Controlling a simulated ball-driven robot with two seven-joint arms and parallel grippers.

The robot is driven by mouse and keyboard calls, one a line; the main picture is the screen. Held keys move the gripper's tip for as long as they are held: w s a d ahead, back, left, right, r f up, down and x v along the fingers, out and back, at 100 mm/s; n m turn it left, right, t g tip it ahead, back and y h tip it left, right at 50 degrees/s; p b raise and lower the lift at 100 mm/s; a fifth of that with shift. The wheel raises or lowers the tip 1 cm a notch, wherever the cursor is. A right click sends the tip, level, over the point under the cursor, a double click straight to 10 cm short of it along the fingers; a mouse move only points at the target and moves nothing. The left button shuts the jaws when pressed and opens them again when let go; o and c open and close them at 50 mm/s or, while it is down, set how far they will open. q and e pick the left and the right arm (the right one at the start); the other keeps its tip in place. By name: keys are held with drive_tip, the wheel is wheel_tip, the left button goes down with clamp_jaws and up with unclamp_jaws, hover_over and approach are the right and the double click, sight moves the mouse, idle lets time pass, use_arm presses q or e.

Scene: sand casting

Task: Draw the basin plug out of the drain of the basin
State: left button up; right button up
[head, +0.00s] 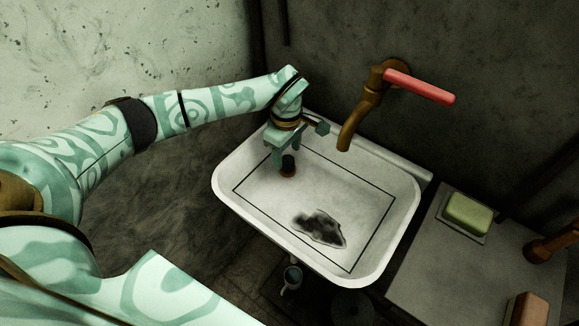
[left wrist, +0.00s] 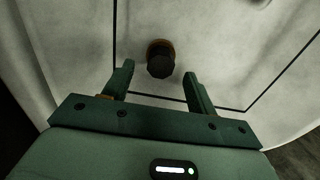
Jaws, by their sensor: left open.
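The white basin (head: 362,247) stands against the wall with a dark smudge on its floor. The basin plug (head: 288,163) is a small dark knob in a brownish drain ring, near the basin's left side. My left gripper (head: 285,162) points down over the basin, at the plug. In the left wrist view the plug (left wrist: 160,60) shows between and just beyond the two fingertips of the left gripper (left wrist: 158,75), which are open and apart from it. Whether the plug's knob is within the jaws' depth I cannot tell. My right gripper is not in view.
A rusty tap (head: 362,115) with a red lever (head: 420,87) overhangs the basin's back edge, right of my left gripper. A side table (head: 432,262) at the right holds green soap (head: 467,213) on a dish.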

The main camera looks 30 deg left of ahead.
sight(288, 159)
use_arm(q)
wheel_tip(288, 159, down, 4)
drive_tip(key=shift+d+b, duration=0.1)
drive_tip(key=shift+b, duration=0.9)
drive_tip(key=shift+r, duration=0.1)
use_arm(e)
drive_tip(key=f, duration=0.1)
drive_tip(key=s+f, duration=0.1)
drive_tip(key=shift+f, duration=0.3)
use_arm(q)
drive_tip(key=shift+r, duration=0.1)
drive_tip(key=c, duration=1.1)
